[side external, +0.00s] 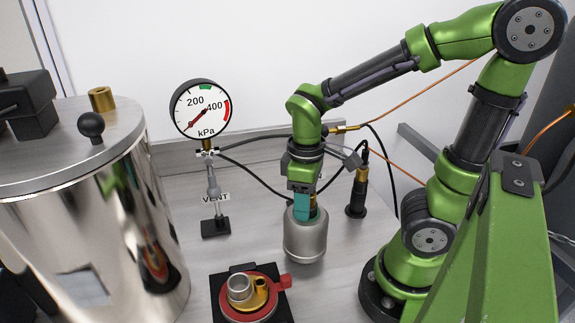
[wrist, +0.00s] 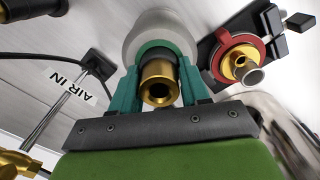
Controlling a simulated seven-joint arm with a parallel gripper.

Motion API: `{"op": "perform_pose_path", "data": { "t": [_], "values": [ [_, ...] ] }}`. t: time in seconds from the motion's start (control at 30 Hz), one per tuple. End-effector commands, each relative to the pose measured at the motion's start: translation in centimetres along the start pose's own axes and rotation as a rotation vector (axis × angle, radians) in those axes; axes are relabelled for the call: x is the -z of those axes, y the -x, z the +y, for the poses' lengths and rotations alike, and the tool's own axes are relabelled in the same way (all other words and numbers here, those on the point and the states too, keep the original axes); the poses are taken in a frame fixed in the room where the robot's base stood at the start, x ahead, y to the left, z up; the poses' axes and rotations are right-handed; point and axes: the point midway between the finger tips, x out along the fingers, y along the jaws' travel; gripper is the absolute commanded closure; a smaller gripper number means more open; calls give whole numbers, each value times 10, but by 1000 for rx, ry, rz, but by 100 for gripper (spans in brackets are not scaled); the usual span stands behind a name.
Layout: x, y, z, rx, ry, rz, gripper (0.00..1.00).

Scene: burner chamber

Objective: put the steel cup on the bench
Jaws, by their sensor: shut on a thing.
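A small steel cup (side external: 239,286) sits on a brass piece inside a red ring on a black base at the front of the bench (side external: 345,285). It also shows at the right of the wrist view as a steel rim (wrist: 250,77). My gripper (side external: 303,208) points down, away from the cup, to its upper right in the side view. Its teal fingers are shut on the neck of a rounded grey canister (side external: 305,240) with a brass nozzle (wrist: 158,82). The canister is upright; whether its base touches the bench is unclear.
A large polished chamber (side external: 110,215) stands at the left. A pressure gauge (side external: 200,108) and a vent valve (side external: 214,200) are behind. A black and brass fitting (side external: 358,195) with hoses stands right of the canister. The red ring's handle (side external: 284,281) points right.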

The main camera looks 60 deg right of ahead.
Motion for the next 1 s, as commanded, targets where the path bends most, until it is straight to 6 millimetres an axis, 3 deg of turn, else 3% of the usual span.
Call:
{"op": "perform_pose_path", "data": {
  "t": [0.2, 0.6, 0.63, 0.8, 1.0],
  "values": [
    [0, -27, 0, 1, -2, -3, 100],
    [0, -32, 0, 1, -2, -2, 100],
    [0, -32, 0, 1, -2, -2, 51],
    [0, -32, 0, 1, -1, -2, 29],
    [0, -31, 0, 1, -1, -2, 29]
  ]
}}
